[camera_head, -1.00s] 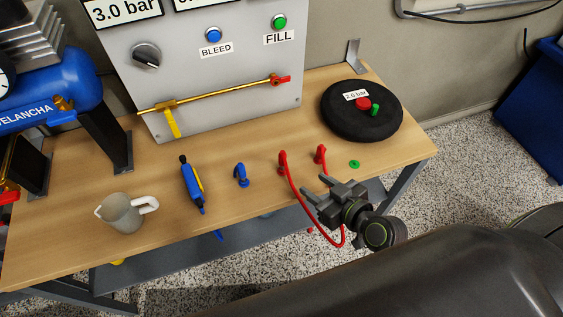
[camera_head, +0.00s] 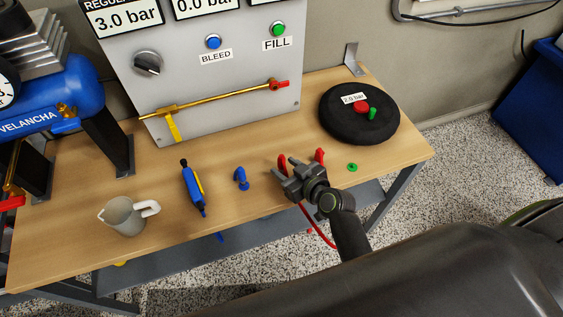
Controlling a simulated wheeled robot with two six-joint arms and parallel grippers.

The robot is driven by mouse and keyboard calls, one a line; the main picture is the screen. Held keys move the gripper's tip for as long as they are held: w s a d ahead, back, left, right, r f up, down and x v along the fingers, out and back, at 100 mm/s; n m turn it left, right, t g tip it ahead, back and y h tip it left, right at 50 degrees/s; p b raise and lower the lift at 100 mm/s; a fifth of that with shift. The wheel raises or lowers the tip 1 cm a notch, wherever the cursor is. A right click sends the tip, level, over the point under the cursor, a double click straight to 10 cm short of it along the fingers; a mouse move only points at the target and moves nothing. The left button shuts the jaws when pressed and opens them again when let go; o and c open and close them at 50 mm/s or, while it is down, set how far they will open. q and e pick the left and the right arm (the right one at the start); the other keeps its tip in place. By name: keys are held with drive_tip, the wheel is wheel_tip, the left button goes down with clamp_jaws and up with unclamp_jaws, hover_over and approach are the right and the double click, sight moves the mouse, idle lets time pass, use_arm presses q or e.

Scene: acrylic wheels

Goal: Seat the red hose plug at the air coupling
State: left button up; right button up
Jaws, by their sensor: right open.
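The red hose (camera_head: 318,226) hangs over the front edge of the bench, and my right gripper hides much of it. One red upright end (camera_head: 282,159) shows just beyond the gripper, and another red piece (camera_head: 320,155) stands to its right. I cannot tell which of them is the plug. My right gripper (camera_head: 286,168) is open, with its fingers close to the left red end; contact is unclear. A brass pipe (camera_head: 215,98) runs along the grey panel to a red-handled fitting (camera_head: 280,85) at its right end, possibly the air coupling. My left gripper is not in view.
On the wooden bench (camera_head: 75,225) are a grey jug (camera_head: 124,217), a blue tool (camera_head: 193,187), a blue fitting (camera_head: 241,178), a green cap (camera_head: 352,167) and a black wheel (camera_head: 340,130). The grey panel (camera_head: 250,68) stands behind.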

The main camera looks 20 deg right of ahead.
sight(284, 166)
drive_tip(key=shift+d+p+x, duration=0.2)
drive_tip(key=shift+p+x, duration=0.25)
drive_tip(key=shift+x, duration=1.95)
drive_tip(key=shift+f, duration=0.1)
clamp_jaws()
